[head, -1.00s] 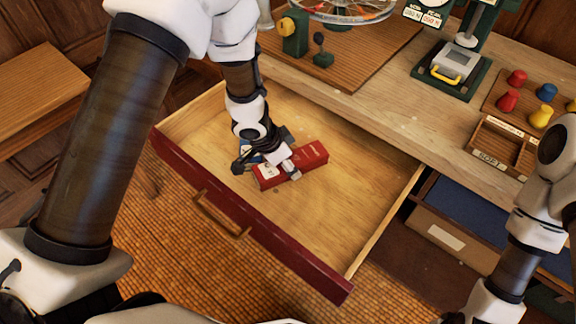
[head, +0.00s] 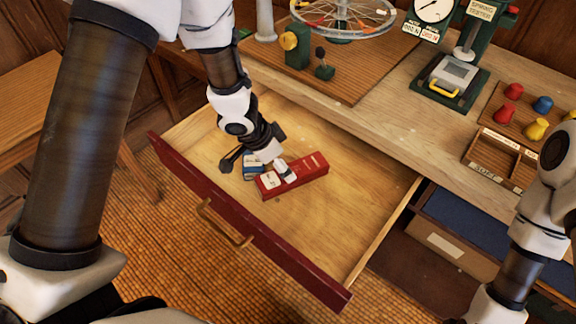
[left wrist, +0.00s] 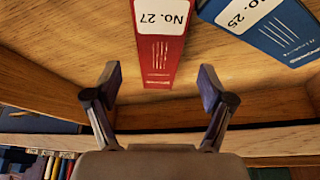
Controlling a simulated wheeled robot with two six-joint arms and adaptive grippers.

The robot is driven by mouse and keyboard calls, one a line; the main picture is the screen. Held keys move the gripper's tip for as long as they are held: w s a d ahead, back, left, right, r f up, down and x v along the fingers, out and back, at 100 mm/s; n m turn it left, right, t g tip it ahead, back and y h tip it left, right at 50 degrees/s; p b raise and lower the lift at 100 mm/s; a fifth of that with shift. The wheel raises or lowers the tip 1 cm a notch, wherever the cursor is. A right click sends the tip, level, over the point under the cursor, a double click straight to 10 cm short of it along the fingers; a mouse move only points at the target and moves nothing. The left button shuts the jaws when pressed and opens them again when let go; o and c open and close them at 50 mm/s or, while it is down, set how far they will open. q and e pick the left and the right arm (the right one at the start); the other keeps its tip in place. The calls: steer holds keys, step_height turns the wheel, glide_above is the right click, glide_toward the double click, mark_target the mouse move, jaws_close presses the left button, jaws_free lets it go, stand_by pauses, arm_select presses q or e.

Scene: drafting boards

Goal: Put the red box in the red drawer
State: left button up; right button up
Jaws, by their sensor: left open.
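The red box (head: 312,168), with a white "No. 27" label, lies on the floor of the open red drawer (head: 355,215). A blue box (head: 252,172) labelled "No. 25" lies beside it, partly hidden by my left gripper (head: 258,165). My left gripper is open and empty at the near-left end of the red box. In the left wrist view, the red box (left wrist: 160,52) stands beyond and between the spread fingers (left wrist: 160,80), and the blue box (left wrist: 268,25) is to its right. My right gripper is out of view; only its arm shows at the lower right.
The wooden desk top (head: 405,130) lies behind the drawer, with a spoked wheel (head: 345,18), a green spring tester (head: 450,75), coloured pegs (head: 510,91) and a small divided tray (head: 500,155). An open blue-lined drawer (head: 465,215) is at right. The red drawer's right half is empty.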

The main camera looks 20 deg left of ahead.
arm_select(q)
steer(key=p+v, duration=0.1)
steer(key=v, duration=0.5)
steer(key=shift+f+p, duration=0.1)
steer(key=shift+p, duration=0.3)
